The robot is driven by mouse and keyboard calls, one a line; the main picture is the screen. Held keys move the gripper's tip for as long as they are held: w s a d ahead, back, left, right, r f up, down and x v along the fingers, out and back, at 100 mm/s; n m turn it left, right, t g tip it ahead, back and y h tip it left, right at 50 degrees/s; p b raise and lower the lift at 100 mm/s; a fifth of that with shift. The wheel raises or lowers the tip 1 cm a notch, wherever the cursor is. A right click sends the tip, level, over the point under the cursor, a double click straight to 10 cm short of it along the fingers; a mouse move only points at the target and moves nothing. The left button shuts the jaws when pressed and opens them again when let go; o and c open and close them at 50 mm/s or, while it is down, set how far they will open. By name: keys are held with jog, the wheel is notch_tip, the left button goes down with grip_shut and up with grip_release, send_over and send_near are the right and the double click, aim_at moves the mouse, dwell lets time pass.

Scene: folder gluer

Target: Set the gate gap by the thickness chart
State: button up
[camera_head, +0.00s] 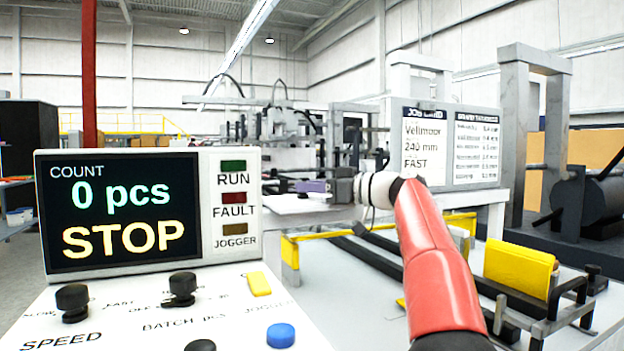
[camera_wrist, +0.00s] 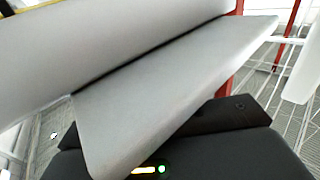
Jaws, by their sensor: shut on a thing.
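The job card (camera_head: 426,155) hangs on a white board and reads "Vellmoor", "240 mm" and "FAST". Beside it on the right is the thickness chart (camera_head: 476,155), with several rows too small to read. My gripper (camera_head: 328,187) reaches left in front of the machine, at a small purple piece (camera_head: 312,186) above a pale table surface. It is shut on a part I cannot identify clearly. In the wrist view a large grey slab (camera_wrist: 160,90) crosses close in front of my dark gripper body and hides the jaws. I cannot make out the gate or its gap.
The control panel (camera_head: 130,212) at front left shows "0 pcs" and "STOP", with black knobs, a yellow button (camera_head: 259,284) and a blue button (camera_head: 281,335). Yellow-ended rails (camera_head: 520,268) and dark bars lie right of my arm. A grey frame (camera_head: 513,140) stands behind.

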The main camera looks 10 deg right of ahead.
jog(key=o, duration=1)
jog(key=shift+c, duration=0.2)
jog(key=shift+b+v, duration=0.85)
jog(key=shift+v, duration=3.05)
jog(key=shift+c, duration=0.2)
